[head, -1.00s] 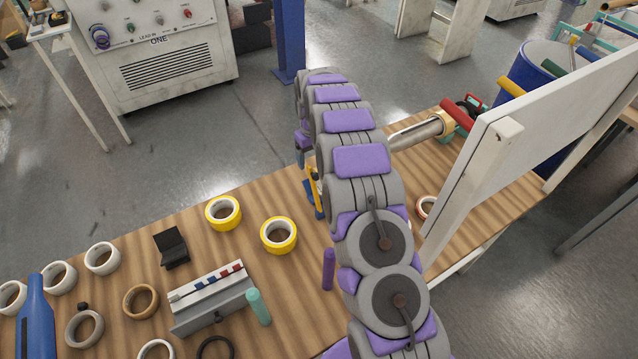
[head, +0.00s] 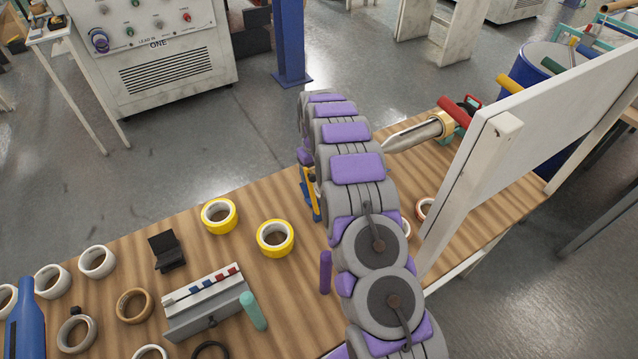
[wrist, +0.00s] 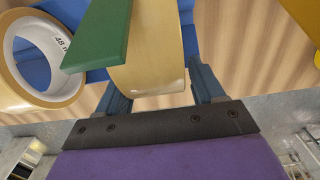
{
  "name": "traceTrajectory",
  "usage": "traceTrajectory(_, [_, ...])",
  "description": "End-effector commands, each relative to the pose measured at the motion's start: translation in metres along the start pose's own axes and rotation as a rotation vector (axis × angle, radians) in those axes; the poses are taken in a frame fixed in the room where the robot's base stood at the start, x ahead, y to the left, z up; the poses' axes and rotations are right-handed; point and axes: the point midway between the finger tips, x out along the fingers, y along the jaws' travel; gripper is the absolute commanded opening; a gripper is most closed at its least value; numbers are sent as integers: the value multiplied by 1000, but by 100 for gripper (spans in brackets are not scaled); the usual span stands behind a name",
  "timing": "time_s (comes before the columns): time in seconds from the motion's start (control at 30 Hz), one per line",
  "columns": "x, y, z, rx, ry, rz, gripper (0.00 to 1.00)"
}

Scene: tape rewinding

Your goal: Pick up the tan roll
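In the wrist view a tan roll (wrist: 150,50) stands on edge between the fingers of my gripper (wrist: 155,78). The fingers are apart, with a visible gap at the right finger; I cannot tell if the left one touches. A second tan roll (wrist: 78,85) lies at the left, its white core facing the camera. A green bar (wrist: 98,45) crosses in front of the standing roll, and blue parts show behind it. In the head view my arm hides my gripper and these rolls. Another tan-brown roll (head: 133,306) lies on the near left of the table.
The wooden table (head: 270,190) carries two yellow rolls (head: 219,216), several white rolls (head: 97,262), a grey block with coloured marks (head: 205,302) and a purple cylinder (head: 326,272). A blue and yellow item (head: 311,195) sits beside my arm. A white panel (head: 550,110) stands at the right.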

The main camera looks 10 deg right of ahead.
Motion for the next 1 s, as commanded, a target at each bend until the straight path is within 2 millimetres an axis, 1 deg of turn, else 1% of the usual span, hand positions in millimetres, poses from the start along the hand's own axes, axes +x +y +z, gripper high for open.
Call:
traceTrajectory(0.03, [0, 0, 0, 1, 0, 0, 63])
traceTrajectory(0.07, [0, 0, 0, 1, 0, 0, 60])
traceTrajectory(0.4, [0, -6, -2, -1, -3, 6, 27])
traceTrajectory(0.5, [0, -5, -2, -1, -2, 5, 20])
traceTrajectory(0.77, [0, -3, -2, 0, -1, 2, 20])
traceTrajectory(0.87, [-8, -3, -2, 0, 0, 3, 20])
traceTrajectory(1.0, [-27, -4, -2, 0, 2, 5, 20])
